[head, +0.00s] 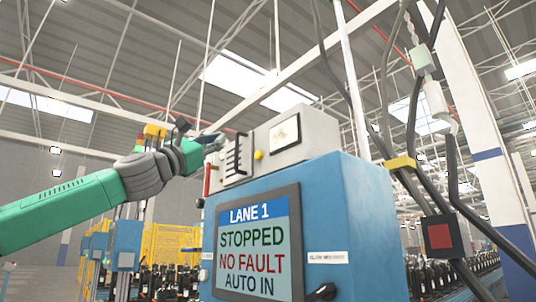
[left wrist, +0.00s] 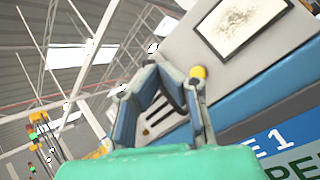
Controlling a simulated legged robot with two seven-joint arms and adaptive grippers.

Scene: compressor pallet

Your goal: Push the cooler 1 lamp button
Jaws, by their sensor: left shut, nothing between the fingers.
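A small yellow round button (head: 258,155) sits on the front of the grey box (head: 312,128) on top of the blue cabinet (head: 362,225). No cooler 1 label is readable, so I cannot tell whether this is the lamp button. My left gripper (head: 217,141) is shut and empty, left of the yellow button by the grey box's left end. In the left wrist view, the yellow button (left wrist: 198,74) shows just beyond the fingertips (left wrist: 164,76), with its lower part close to a finger. I cannot tell whether they touch. My right gripper is not in view.
A screen (head: 256,247) on the cabinet reads LANE 1, STOPPED, NO FAULT, AUTO IN. A dark slotted vent (head: 236,157) and a framed panel (head: 285,133) are on the grey box. A black knob (head: 321,292) sticks out low. Cables (head: 405,175) hang at the right.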

